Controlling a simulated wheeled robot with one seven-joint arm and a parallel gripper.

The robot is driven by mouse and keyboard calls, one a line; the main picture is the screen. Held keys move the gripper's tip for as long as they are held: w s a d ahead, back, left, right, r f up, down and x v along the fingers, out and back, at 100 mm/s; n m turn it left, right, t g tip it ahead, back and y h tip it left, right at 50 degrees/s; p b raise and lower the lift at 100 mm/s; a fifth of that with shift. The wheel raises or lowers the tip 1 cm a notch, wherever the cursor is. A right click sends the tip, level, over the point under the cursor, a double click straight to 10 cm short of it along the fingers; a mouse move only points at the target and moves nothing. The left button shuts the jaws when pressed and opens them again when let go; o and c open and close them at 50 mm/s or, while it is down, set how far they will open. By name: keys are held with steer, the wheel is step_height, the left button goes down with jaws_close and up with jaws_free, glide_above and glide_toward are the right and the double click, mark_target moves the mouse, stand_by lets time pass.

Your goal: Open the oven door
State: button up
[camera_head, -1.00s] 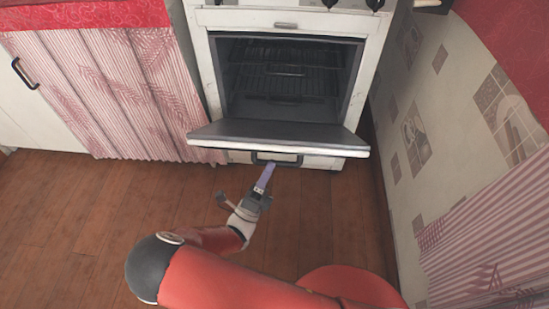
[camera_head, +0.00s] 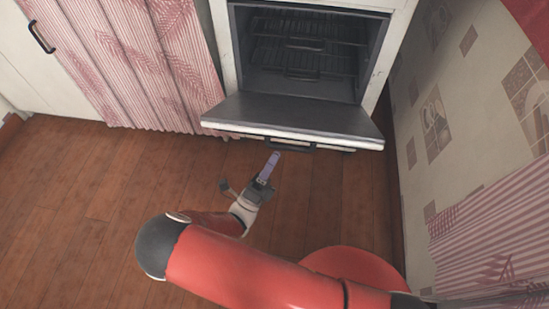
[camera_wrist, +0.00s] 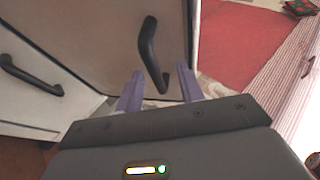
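The oven door (camera_head: 295,114) is hinged down and stands well open, its dark inner face up, in front of the oven (camera_head: 230,55). In the wrist view its pale outer face (camera_wrist: 105,30) carries a black curved handle (camera_wrist: 148,45). My gripper (camera_head: 270,160) is below the door's front edge in the head view. Its two purple fingers (camera_wrist: 158,90) are apart, with the handle's lower end showing in the gap between them. I cannot tell whether either finger touches it. The oven cavity shows wire racks (camera_head: 300,45).
A second black handle (camera_wrist: 30,76) sits on a pale panel at left in the wrist view. A striped curtain (camera_head: 130,60) hangs left of the oven, and a tiled wall (camera_head: 440,110) is close on the right. The wooden floor (camera_head: 90,200) at left is clear.

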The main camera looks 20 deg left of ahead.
steer(key=s+a+f+b, duration=0.2)
steer(key=s+f+b, duration=0.1)
steer(key=f, duration=0.3)
steer(key=shift+s+b, duration=0.15)
steer(key=shift+b, duration=0.3)
steer(key=shift+r, duration=0.1)
steer(key=shift+c, duration=0.4)
